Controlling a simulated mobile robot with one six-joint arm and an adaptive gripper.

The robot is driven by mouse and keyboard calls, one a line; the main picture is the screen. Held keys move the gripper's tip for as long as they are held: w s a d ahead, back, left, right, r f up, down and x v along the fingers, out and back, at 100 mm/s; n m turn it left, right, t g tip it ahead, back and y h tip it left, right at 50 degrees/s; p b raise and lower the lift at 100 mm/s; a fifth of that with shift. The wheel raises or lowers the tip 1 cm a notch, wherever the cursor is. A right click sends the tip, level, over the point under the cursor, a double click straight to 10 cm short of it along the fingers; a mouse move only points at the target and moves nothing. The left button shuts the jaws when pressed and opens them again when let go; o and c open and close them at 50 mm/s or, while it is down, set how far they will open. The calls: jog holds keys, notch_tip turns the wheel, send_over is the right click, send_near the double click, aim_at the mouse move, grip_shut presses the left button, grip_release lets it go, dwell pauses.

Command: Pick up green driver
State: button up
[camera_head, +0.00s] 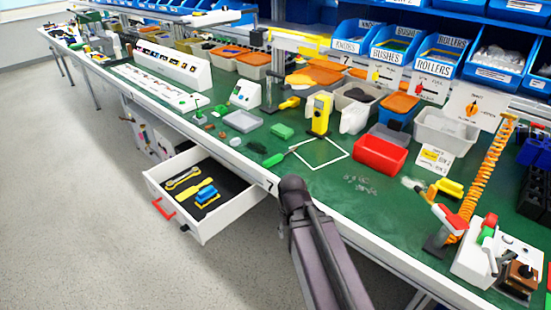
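The green driver (274,159) lies on the green workbench (345,190) near its front edge, left of a white square outline. Its handle points to the lower left and its thin shaft runs to the upper right. My dark arm rises from the bottom of the view, to the right of and in front of the driver. My gripper cannot be made out, so its state and its distance from the driver do not show.
An open drawer (225,222) with a yellow tool and a wrench juts out below the bench. A yellow device (320,114), a green block (282,130), a grey tray (243,122) and a red bin (379,157) stand around the driver. Bench space inside the white outline is clear.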

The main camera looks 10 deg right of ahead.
jog(key=shift+d, duration=0.15)
jog(key=o, duration=0.4)
jog(key=shift+w+d, duration=0.1)
jog(key=w+a+r+m+t+h, duration=0.2)
jog(key=w+a+r+m+h, duration=0.1)
jog(key=w, duration=0.4)
jog(key=w+a+r+m+t+h, duration=0.2)
jog(key=w+a+r+m+h, duration=0.1)
jog(key=w, duration=0.5)
jog(key=w+a+r+m+t+h, duration=0.3)
jog(key=w+r+m+h, duration=0.2)
jog(key=w, duration=0.3)
jog(key=shift+a+r+m+h, duration=0.25)
jog(key=shift+m+h, duration=0.05)
jog(key=shift+m, duration=0.1)
jog(key=shift+w+d, duration=0.1)
jog(key=shift+w, duration=0.05)
jog(key=b, duration=0.3)
send_near(276, 157)
jog(key=x, duration=0.3)
jog(key=shift+w+f, duration=0.15)
jog(key=shift+f, duration=0.05)
jog(key=shift+w+d+f, duration=0.1)
jog(key=shift+w+d, duration=0.2)
jog(key=shift+d, duration=0.25)
